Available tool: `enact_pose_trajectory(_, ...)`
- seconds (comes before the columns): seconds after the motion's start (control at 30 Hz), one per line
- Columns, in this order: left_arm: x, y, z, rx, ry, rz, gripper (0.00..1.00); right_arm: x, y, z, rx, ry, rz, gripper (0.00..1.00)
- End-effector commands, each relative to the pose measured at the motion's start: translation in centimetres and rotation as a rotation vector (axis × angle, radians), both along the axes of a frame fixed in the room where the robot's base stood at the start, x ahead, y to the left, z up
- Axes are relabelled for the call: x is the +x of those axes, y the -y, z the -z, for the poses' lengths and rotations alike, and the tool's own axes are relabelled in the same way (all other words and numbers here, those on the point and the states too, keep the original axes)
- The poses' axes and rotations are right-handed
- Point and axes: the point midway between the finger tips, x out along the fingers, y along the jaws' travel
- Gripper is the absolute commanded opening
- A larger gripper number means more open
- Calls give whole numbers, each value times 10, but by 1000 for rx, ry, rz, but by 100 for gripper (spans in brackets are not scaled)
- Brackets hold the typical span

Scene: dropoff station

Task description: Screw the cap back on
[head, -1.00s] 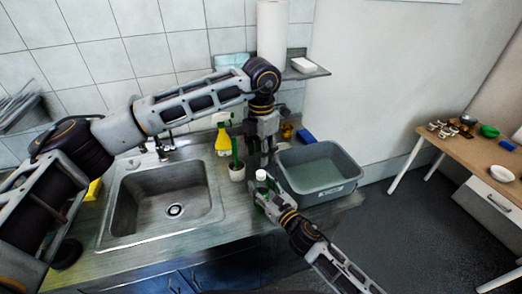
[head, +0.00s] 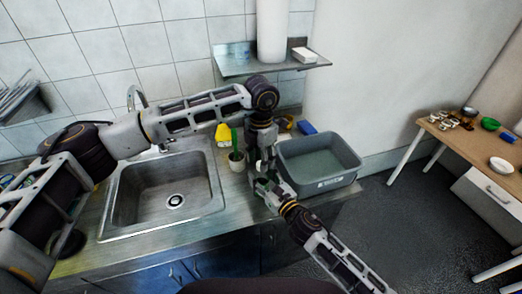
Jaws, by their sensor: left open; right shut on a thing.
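A small bottle with a white top (head: 261,167) is at the right end of the counter, in front of the grey tub. My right gripper (head: 267,186) is shut on the bottle from the front right and hides most of its body. My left gripper (head: 263,157) points down from above, open, with its fingertips at the white top. I cannot tell whether they touch it, or whether the white part is a seated cap or the bare neck.
A grey tub (head: 320,185) stands close on the right. A white pot with a green brush (head: 236,160) and a yellow bottle (head: 223,134) stand to the left, near the sink (head: 165,195). A metal shelf (head: 240,67) hangs behind.

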Motion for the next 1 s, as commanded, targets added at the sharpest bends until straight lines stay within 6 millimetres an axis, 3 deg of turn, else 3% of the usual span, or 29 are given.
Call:
enact_pose_trajectory(0.5,0,0,11,0,0,0,44,0,0,0,0,0,0,0)
enact_pose_trajectory(0.83,0,0,11,0,0,0,2,0,0,0,0,0,0,0)
enact_pose_trajectory(1.0,0,0,11,1,1,8,0,0,0,0,0,0,0,0)
